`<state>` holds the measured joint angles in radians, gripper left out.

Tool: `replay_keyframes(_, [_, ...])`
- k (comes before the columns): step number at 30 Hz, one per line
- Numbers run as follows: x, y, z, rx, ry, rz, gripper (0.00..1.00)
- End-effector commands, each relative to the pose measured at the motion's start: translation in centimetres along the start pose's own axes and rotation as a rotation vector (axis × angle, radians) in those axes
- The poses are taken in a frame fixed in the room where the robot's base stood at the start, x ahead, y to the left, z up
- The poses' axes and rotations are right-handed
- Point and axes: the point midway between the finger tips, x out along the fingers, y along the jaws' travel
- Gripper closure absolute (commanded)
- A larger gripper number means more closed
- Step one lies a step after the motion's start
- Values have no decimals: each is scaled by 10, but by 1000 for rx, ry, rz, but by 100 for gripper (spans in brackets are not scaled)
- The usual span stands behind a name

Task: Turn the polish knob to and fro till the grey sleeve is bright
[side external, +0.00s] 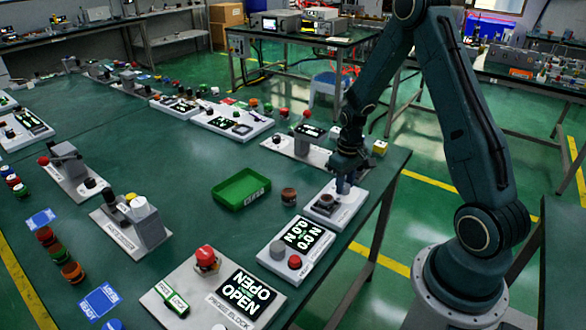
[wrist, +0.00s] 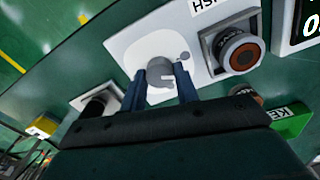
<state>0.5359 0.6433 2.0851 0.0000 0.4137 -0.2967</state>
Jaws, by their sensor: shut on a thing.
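The polish knob (wrist: 160,70) is a round grey knob on a white plate in the wrist view. My gripper (wrist: 160,86) has its two blue fingers on either side of it, shut on it. In the side view my gripper (side external: 346,186) reaches down onto the polish station (side external: 350,211) and hides the knob. Beside the knob on the same station is a dark round holder (wrist: 240,50) with a grey ring around a brown centre. I take the ring for the grey sleeve; its brightness is hard to judge. The holder also shows in the side view (side external: 325,201).
A green tray (side external: 241,189) lies left of the station, with a brown round piece (side external: 288,195) between them. A display unit (side external: 300,240) with a red button stands in front. A plate with black and yellow parts (side external: 300,147) stands behind. The table edge is close on the right.

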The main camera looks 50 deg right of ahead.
Motion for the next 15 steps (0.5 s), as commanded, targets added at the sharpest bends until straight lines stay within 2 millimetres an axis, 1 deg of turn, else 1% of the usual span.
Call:
replay_keyframes(1, [-1, 0, -1, 0, 2, 1, 92])
replay_keyframes(2, [-1, 0, -1, 1, 2, 1, 68])
replay_keyframes(3, [-1, 0, -1, 1, 2, 1, 60])
replay_keyframes(5, [-1, 0, -1, 1, 2, 1, 48])
replay_keyframes(15, [-1, 0, 0, 1, 1, 0, 48])
